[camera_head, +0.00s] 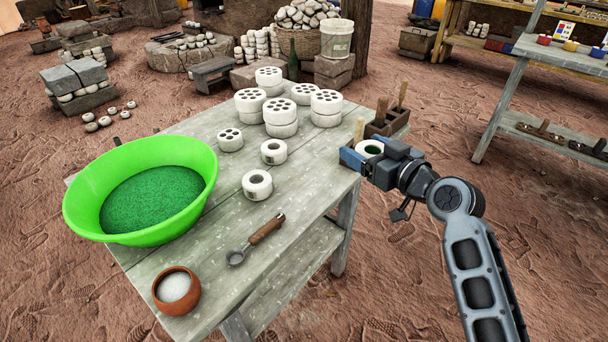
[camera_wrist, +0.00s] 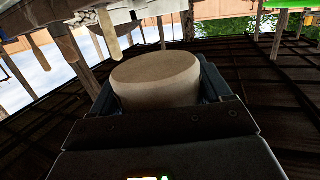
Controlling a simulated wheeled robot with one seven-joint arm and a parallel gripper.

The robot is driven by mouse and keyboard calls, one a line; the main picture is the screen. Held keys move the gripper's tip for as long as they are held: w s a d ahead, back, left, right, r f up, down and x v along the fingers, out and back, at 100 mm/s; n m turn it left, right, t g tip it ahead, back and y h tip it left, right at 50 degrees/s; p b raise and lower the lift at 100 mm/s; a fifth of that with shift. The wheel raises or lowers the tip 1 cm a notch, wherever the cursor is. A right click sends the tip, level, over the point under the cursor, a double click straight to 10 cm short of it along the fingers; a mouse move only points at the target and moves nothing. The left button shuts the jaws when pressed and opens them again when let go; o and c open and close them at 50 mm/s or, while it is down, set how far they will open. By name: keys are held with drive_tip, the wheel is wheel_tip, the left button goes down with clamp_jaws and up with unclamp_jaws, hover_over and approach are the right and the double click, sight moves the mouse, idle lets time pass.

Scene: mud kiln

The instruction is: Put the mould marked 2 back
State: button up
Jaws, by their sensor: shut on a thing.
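My gripper (camera_head: 368,155) is shut on a round white mould (camera_head: 370,148), just off the table's right corner. The mould's single opening shows green inside from above. In the wrist view the same mould (camera_wrist: 157,82) sits between the fingers, its pale side and flat face towards the camera. No number is legible on it. On the weathered table (camera_head: 180,262) stand two small single-hole moulds, one nearer (camera_head: 257,185) and one farther (camera_head: 273,152). Larger many-holed moulds (camera_head: 281,118) stand behind, some stacked.
A green basin (camera_head: 83,205) of green grains fills the table's left. A clay bowl (camera_head: 176,290) and a scoop (camera_head: 266,230) lie in front. A wooden box with upright handles (camera_head: 396,122) is behind my gripper. Bare tabletop surrounds the small moulds.

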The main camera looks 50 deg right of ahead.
hover_over(311, 182)
wheel_tip(311, 182, down, 7)
drive_tip(key=shift+s+r+p, duration=0.1)
drive_tip(key=shift+r+p, duration=0.05)
drive_tip(key=shift+p, duration=0.25)
drive_tip(key=shift+f, duration=0.2)
drive_tip(key=shift+f+b, duration=0.6)
drive_tip(key=shift+f, duration=1.3)
drive_tip(key=shift+f, duration=0.25)
drive_tip(key=o, duration=1.1)
drive_tip(key=shift+r, duration=0.1)
drive_tip(key=shift+o, duration=0.2)
drive_tip(key=shift+r, duration=0.25)
drive_tip(key=b+v, duration=0.1)
drive_tip(key=v, duration=1)
drive_tip(key=shift+s+a, duration=0.25)
drive_tip(key=shift+s, duration=0.1)
